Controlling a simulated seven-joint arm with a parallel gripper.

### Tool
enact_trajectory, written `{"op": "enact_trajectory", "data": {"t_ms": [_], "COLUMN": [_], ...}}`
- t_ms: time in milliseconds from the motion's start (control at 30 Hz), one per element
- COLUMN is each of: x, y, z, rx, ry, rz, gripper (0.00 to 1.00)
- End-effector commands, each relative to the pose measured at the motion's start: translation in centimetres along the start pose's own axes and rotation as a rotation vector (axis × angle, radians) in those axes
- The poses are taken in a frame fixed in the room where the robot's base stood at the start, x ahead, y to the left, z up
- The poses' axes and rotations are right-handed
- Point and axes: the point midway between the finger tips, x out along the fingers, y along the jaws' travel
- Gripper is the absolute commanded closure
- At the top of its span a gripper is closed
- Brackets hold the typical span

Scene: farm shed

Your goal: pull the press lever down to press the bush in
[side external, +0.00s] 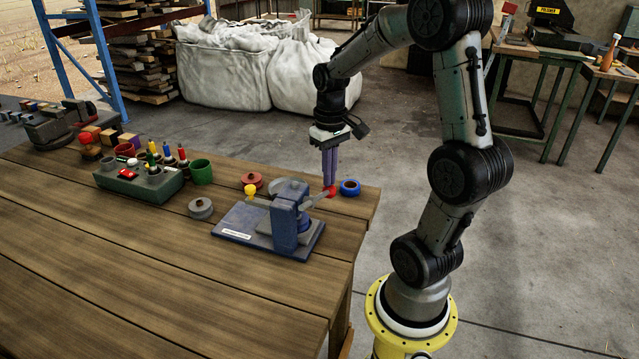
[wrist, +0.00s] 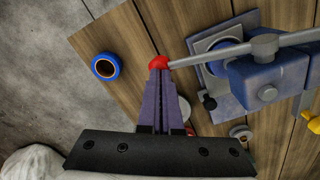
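The blue arbor press (side external: 287,217) stands on its flat base plate (side external: 240,222) near the table's right corner. The lever slopes up towards the red knob. My gripper (side external: 328,183) points down with its purple fingers together, tips at the red knob. In the wrist view the red knob (wrist: 158,62) shows just beyond the fingertips (wrist: 159,74); they seem to touch it. The bush is not clearly visible beneath the press head.
A blue ring (side external: 350,187) lies right of the knob, near the table edge. A red disc (side external: 252,180) lies behind the press, and a grey round part (side external: 200,208) lies left. A green tool holder (side external: 140,187) and green cup (side external: 201,171) stand farther left. The front tabletop is clear.

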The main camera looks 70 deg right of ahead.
Motion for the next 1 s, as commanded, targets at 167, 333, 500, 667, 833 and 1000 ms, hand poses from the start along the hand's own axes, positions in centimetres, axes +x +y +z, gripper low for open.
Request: {"op": "enact_trajectory", "data": {"t_ms": [167, 333, 500, 667, 833, 1000], "x": [0.12, 0.28, 0.72, 0.88, 0.88, 0.91], "y": [-0.03, -0.11, -0.32, -0.38, -0.38, -0.39], "z": [0.12, 0.17, 0.28, 0.32, 0.32, 0.32], "rx": [0.000, 0.000, 0.000, 0.001, 0.001, 0.000], "ry": [-0.006, -0.006, -0.005, -0.006, -0.006, -0.005], "rz": [-0.001, -0.001, -0.001, -0.002, -0.002, -0.002], "gripper": [1.00, 1.00, 1.00, 1.00, 1.00, 1.00]}}
